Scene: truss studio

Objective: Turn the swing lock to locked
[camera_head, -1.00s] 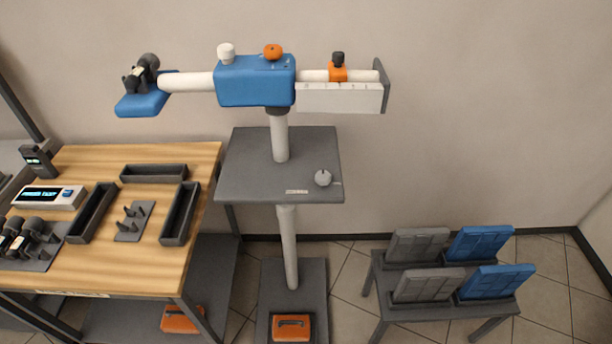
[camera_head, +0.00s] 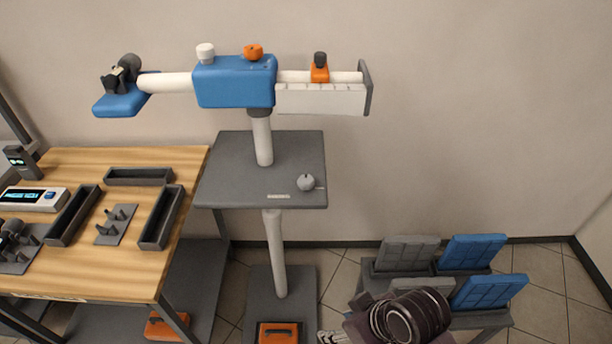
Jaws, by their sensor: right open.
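A blue boom head (camera_head: 235,82) sits on a white post (camera_head: 262,138) above a grey shelf. On its top are a white knob (camera_head: 205,53) and an orange knob (camera_head: 253,52). A small round grey knob (camera_head: 306,182) with a short pointer sits on the shelf beside a small label plate (camera_head: 278,196). I cannot tell from the picture which knob is the swing lock, or read its marks. My right gripper (camera_head: 348,320) is open at the bottom edge, partly cut off, below and right of the stand, touching none of the knobs. My left gripper is not in view.
An orange clamp with a black knob (camera_head: 320,66) sits on the boom's right tube. A wooden table (camera_head: 120,240) with trays stands left. A rack (camera_head: 368,270) of grey and blue panels stands right, partly behind my right arm. Wall space right of the shelf is clear.

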